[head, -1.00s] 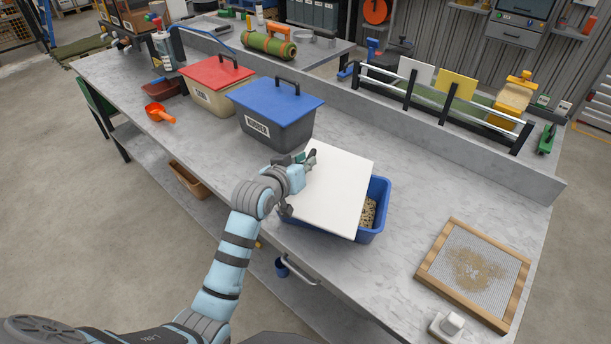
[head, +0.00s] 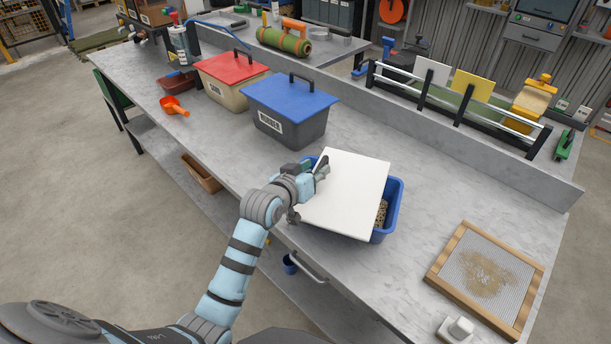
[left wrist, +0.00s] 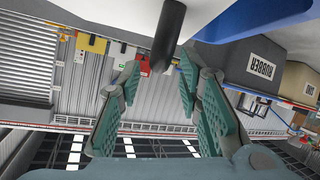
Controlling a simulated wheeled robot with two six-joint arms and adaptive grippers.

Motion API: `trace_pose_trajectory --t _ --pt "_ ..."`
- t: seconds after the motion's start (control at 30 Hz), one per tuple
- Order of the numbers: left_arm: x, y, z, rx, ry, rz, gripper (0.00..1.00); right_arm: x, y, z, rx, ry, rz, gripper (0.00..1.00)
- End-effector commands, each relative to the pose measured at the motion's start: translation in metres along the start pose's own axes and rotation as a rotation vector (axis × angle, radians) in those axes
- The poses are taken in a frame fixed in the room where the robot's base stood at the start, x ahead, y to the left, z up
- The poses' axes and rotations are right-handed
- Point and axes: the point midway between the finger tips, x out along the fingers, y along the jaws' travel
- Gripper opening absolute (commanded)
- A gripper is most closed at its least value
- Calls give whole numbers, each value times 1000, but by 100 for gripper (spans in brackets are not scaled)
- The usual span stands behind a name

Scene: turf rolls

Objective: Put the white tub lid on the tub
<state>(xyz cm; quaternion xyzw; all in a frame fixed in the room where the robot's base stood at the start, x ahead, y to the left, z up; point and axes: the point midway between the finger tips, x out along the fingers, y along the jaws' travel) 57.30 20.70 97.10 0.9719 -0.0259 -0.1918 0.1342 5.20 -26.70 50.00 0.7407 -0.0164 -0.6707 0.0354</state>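The white tub lid (head: 348,195) is a flat square panel over the blue tub (head: 394,203), turned out of line with it. Tub rim shows at its right and back left; pale granules show at the right. I cannot tell if the lid rests fully on the rim. My left gripper (head: 322,170) is at the lid's left edge. In the left wrist view, the gripper (left wrist: 160,76) has its fingers apart, with a dark handle-like post (left wrist: 166,35) by the white lid (left wrist: 110,18) showing between them, and gaps beside it. My right gripper is not in view.
A grey bin with a blue lid (head: 289,92) and a cream bin with a red lid (head: 231,69) stand behind left. A wood-framed sieve (head: 455,243) lies at the right. An orange scoop (head: 173,105) lies far left. Bench is clear between tub and rack (head: 455,105).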

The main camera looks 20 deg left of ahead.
Motion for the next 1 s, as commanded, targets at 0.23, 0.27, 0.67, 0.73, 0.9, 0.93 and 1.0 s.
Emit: trace_pose_trajectory --t 0.23,0.27,0.67,0.73,0.9,0.93,1.0 --pt "-61 1 -2 2 0 0 32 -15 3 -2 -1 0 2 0" --pt "-68 1 -3 2 1 0 32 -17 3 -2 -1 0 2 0" --pt "-107 1 -1 0 0 1 32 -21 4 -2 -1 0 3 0" --pt "-107 1 -1 0 0 1 32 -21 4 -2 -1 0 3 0" --pt "-107 1 -1 0 0 1 32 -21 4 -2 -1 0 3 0" --pt "-107 1 -1 -1 0 1 32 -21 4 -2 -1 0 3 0" --pt "-107 0 2 2 -6 -1 32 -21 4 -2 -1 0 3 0"
